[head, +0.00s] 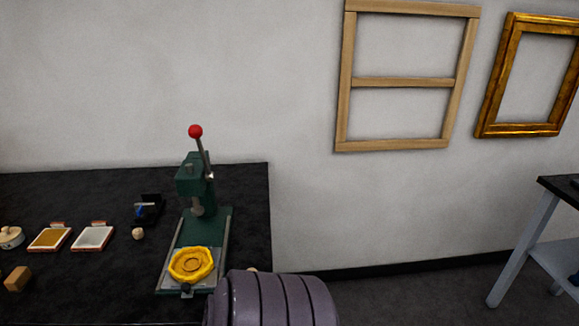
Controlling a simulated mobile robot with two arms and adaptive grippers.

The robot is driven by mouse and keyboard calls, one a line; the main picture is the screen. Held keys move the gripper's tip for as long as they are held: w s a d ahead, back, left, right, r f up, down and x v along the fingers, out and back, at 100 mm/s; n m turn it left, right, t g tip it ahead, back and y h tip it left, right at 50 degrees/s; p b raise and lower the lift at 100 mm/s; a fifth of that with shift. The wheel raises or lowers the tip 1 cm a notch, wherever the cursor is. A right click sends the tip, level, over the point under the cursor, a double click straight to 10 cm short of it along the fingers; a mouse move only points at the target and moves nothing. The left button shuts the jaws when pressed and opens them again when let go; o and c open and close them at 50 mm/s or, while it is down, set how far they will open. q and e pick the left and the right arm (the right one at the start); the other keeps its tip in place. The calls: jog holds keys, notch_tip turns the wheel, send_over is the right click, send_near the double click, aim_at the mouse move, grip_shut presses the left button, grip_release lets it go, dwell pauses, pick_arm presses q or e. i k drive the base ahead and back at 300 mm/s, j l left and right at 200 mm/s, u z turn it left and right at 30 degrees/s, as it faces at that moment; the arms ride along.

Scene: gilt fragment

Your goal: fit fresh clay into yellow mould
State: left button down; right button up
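The yellow mould (204,262) lies on the base of a green press, below its ram. It is a scalloped yellow piece with a ring-shaped recess in the middle. I see no clay in it that I can tell apart from the yellow. A small beige lump (138,233) sits on the black table left of the press, and a tan block (17,279) lies at the far left. I cannot tell which, if either, is the fresh clay. Neither gripper shows. A ribbed purple-grey arm part of mine covers the table's front right corner.
The green press (190,178) has a raised lever with a red knob. Left of it are two shallow trays, one ochre (49,239) and one white (92,237), a small black holder (148,208) and a round pot (10,237). Frames hang on the wall; another table stands right.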

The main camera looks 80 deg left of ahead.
aim_at(192, 264)
jog(key=i+u, duration=0.65)
jog(key=i+l+u, duration=0.15)
jog(key=u, duration=0.2)
jog(key=i+u, duration=0.15)
jog(key=u, duration=0.3)
jog(key=i+u, duration=0.15)
jog(key=u, duration=0.3)
jog(key=i+l+u, duration=0.1)
jog(key=u, duration=0.35)
jog(key=i+l+u, duration=0.15)
jog(key=u, duration=0.3)
jog(key=i+l+u, duration=0.1)
jog(key=u, duration=0.3)
jog(key=l+u, duration=0.3)
jog(key=u, duration=0.15)
